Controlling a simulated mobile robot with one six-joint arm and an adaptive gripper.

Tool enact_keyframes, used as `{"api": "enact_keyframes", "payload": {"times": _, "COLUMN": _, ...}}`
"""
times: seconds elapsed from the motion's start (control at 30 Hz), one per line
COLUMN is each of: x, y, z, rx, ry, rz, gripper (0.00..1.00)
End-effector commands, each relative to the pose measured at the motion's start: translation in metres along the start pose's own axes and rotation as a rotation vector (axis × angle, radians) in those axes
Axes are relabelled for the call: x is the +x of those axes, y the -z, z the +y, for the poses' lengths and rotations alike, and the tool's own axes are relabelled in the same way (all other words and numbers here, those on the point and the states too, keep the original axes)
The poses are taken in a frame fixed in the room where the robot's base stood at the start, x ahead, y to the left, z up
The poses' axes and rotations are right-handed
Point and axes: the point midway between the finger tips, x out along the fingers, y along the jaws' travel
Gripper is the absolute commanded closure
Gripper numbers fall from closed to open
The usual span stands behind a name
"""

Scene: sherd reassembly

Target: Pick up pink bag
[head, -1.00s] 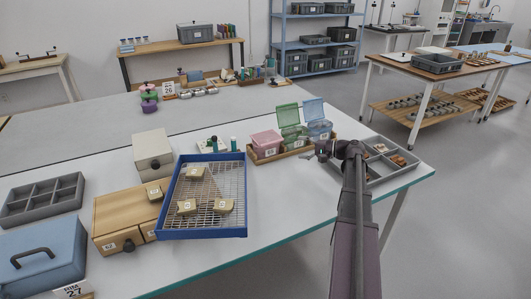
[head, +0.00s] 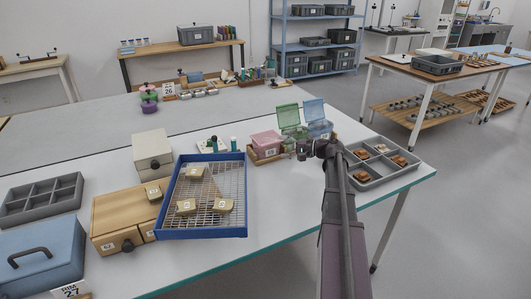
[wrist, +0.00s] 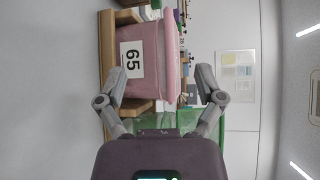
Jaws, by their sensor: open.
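The task's pink bag looks like a pink box-shaped container (head: 265,144) with a lid. It stands at the left end of a shallow wooden tray (head: 286,153) on the white table. In the wrist view the pink container (wrist: 150,65) shows sideways, with a white label reading 65. My gripper (wrist: 160,72) is open and empty, its two fingers to either side of the container in the picture. In the head view my gripper (head: 302,151) is to the right of the pink container, by the tray's front. I cannot tell any contact.
Green (head: 291,125) and blue (head: 318,121) open-lidded containers stand in the same tray. A grey compartment tray (head: 373,181) with brown sherds lies at right. A blue-rimmed mesh tray (head: 202,234) with several labelled pieces lies at left. Bare table lies in front.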

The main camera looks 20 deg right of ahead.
Motion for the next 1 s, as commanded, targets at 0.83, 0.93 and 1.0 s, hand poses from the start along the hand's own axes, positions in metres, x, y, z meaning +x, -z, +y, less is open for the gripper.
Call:
{"api": "enact_keyframes", "payload": {"times": 0.83, "x": 0.051, "y": 0.000, "z": 0.001, "rx": 0.000, "ry": 0.000, "rz": 0.001, "gripper": 0.13}}
{"api": "enact_keyframes", "payload": {"times": 0.93, "x": 0.051, "y": 0.000, "z": 0.001, "rx": 0.000, "ry": 0.000, "rz": 0.000, "gripper": 0.13}}
{"api": "enact_keyframes", "payload": {"times": 1.0, "x": 0.051, "y": 0.000, "z": 0.001, "rx": 0.000, "ry": 0.000, "rz": 0.000, "gripper": 0.13}}
